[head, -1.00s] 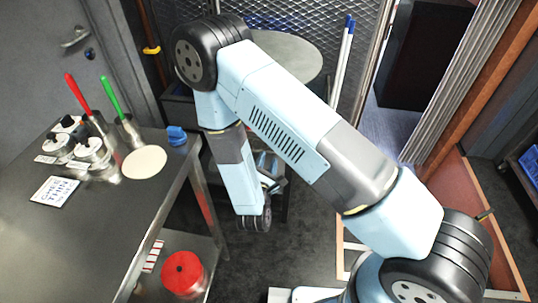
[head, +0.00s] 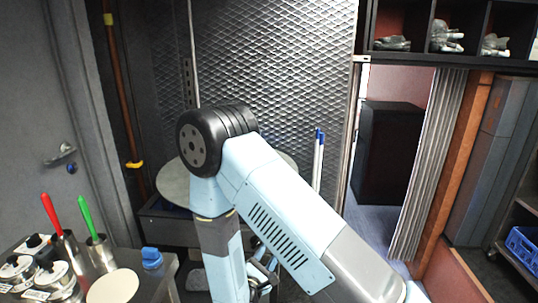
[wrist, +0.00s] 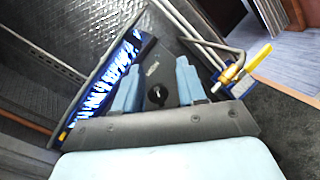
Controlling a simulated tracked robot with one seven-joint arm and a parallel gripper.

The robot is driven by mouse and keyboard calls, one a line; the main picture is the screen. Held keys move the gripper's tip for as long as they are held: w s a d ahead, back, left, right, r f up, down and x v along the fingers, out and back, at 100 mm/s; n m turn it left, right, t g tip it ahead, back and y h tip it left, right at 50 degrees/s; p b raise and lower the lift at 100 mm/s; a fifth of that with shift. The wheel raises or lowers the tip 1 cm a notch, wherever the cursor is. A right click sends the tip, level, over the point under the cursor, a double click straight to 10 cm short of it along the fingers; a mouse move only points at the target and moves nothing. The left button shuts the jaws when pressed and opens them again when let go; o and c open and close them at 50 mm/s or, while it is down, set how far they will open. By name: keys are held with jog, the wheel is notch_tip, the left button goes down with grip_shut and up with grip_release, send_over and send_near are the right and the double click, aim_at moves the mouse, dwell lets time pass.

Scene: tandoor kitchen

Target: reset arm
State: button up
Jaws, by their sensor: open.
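My arm crosses the middle of the head view, its elbow high and its forearm hanging down. My gripper (head: 263,268) shows only in part at the lower edge there, beside the forearm. In the wrist view my gripper (wrist: 157,88) has its two light-blue fingers well apart. Nothing is between the fingertips except dark background, so it is open and empty.
At lower left a steel table (head: 165,277) holds red-handled (head: 52,215) and green-handled (head: 85,218) tools, lidded jars (head: 20,270), a pale disc (head: 113,287) and a blue item (head: 151,258). A yellow-handled valve (wrist: 257,58) is near my gripper. A doorway stands right.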

jog(key=s+d+r+m+g+h, duration=0.25)
jog(key=d+r+m+g, duration=0.45)
jog(key=d+r, duration=0.35)
jog(key=s+d+r+m+g+h, duration=0.2)
jog(key=d+r+m+g+h, duration=0.2)
jog(key=d+r+m+g, duration=0.45)
jog(key=s+d+r+m+t+y, duration=0.2)
jog(key=s+r+m+y, duration=0.2)
jog(key=s+r+y, duration=0.2)
jog(key=s+d+r+m+t+y, duration=0.2)
jog(key=s+d+r+m+y, duration=0.1)
jog(key=s+r+y, duration=0.4)
notch_tip(320, 180, up, 3)
jog(key=shift+s+d+r+m, duration=0.1)
jog(key=shift+s+d+m, duration=0.1)
jog(key=shift+s+m, duration=0.85)
jog(key=shift+s, duration=0.15)
